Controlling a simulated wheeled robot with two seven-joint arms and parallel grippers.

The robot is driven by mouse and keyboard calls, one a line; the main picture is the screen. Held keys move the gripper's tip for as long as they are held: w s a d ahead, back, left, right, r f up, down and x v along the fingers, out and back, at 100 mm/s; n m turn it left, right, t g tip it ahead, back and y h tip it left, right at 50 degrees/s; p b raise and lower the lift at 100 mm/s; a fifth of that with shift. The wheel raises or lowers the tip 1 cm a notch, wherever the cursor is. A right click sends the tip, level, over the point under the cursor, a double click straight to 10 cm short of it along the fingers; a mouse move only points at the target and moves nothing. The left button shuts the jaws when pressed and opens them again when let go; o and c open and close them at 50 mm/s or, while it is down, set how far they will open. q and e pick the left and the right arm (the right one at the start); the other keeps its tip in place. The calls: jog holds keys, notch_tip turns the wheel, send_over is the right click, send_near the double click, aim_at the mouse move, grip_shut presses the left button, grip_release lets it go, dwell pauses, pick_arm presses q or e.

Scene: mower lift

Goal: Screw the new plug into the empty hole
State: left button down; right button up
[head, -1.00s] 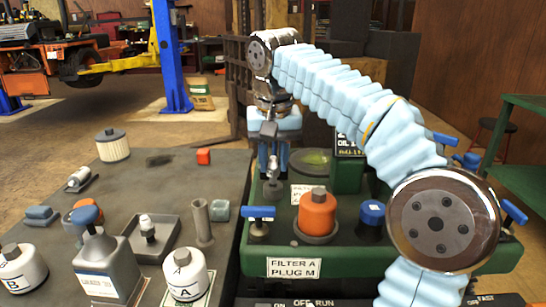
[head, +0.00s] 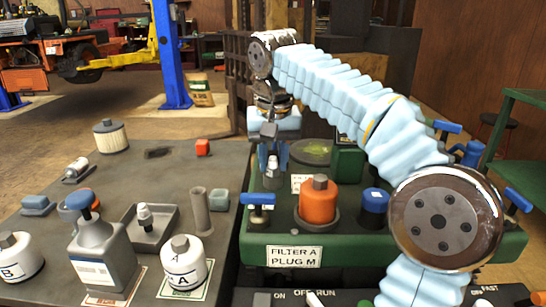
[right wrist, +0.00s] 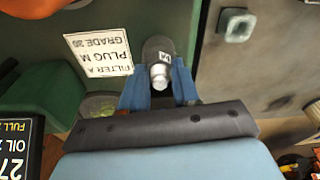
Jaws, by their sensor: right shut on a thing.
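My right gripper (head: 273,165) is shut on a small plug (head: 272,169) with a silvery-white head, above the left back part of the green machine (head: 480,245). In the right wrist view the plug (right wrist: 160,74) sits between the two blue fingers (right wrist: 158,88), with a dark grey rounded part (right wrist: 157,46) just beyond it. The empty hole itself is not visible; I cannot tell whether the plug is in it. Another white-topped plug (head: 145,214) stands in the grey tray (head: 172,217) on the bench. My left gripper is not in view.
On the machine, an orange filter (head: 319,203), a blue cap (head: 374,203) and a blue-handled valve (head: 258,200) stand close by. The grey bench (head: 120,180) holds white filters A (head: 186,266) and B (head: 15,258), a grey jug (head: 100,258) and an upright tube (head: 200,212).

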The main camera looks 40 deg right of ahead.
grip_shut()
jog(key=m+p, duration=0.1)
jog(key=m, duration=0.2)
jog(key=shift+r, duration=0.2)
jog(key=m+p, duration=0.1)
jog(key=m, duration=0.1)
jog(key=shift+m+g+h, duration=0.3)
jog(key=shift+g, duration=0.1)
jog(key=shift+f+m, duration=0.15)
jog(key=shift+m, duration=0.15)
jog(key=m, duration=0.3)
jog(key=shift+m+g, duration=0.3)
jog(key=shift+m, duration=0.1)
jog(key=m, duration=0.2)
jog(key=shift+m, duration=0.3)
